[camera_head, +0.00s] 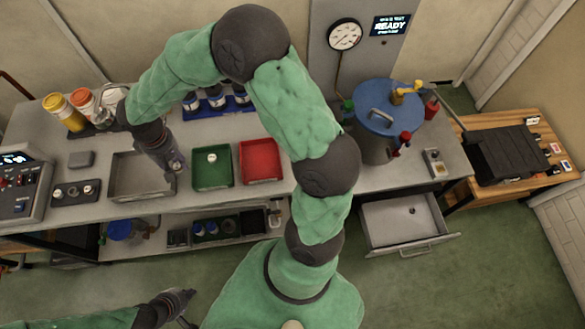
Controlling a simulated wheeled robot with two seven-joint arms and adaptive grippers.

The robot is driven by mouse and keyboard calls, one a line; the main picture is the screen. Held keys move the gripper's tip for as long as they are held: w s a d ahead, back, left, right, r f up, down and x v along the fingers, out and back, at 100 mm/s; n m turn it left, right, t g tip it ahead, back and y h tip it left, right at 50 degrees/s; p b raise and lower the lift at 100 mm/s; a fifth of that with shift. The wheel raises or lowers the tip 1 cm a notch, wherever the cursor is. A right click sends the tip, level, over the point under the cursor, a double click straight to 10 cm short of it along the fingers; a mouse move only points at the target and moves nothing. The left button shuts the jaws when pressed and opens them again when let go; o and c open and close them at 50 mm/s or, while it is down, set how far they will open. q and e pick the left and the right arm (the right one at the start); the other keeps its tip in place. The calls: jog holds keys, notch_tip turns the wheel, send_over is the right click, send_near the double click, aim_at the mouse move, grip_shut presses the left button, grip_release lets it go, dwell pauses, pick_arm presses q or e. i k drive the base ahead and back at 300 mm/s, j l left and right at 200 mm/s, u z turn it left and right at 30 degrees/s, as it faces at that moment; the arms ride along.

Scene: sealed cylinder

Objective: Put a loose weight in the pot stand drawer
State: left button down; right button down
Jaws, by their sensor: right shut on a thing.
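The pot stand drawer (378,238) is pulled open under the right part of the bench. A small dark round spot (412,210) shows on its floor; I cannot tell whether it is a weight. My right gripper (176,166) is over the right side of the grey tray (136,178), far left of the drawer. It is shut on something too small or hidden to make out. Several small round pieces, perhaps weights, sit in a black holder (62,194) left of the tray. My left gripper (188,306) is low in front of the bench, fingers apart, and appears empty.
A green tray (212,180) with a small pale round piece and a red tray (260,165) lie right of the grey tray. A blue-lidded pot (374,122) stands above the drawer. A lower shelf (160,243) holds small items. My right arm crosses the middle.

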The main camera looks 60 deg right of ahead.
aim_at(383, 228)
jog(key=k+l, duration=1.1)
jog(key=k, duration=0.25)
jog(key=k+l, duration=0.55)
jog(key=k, duration=0.1)
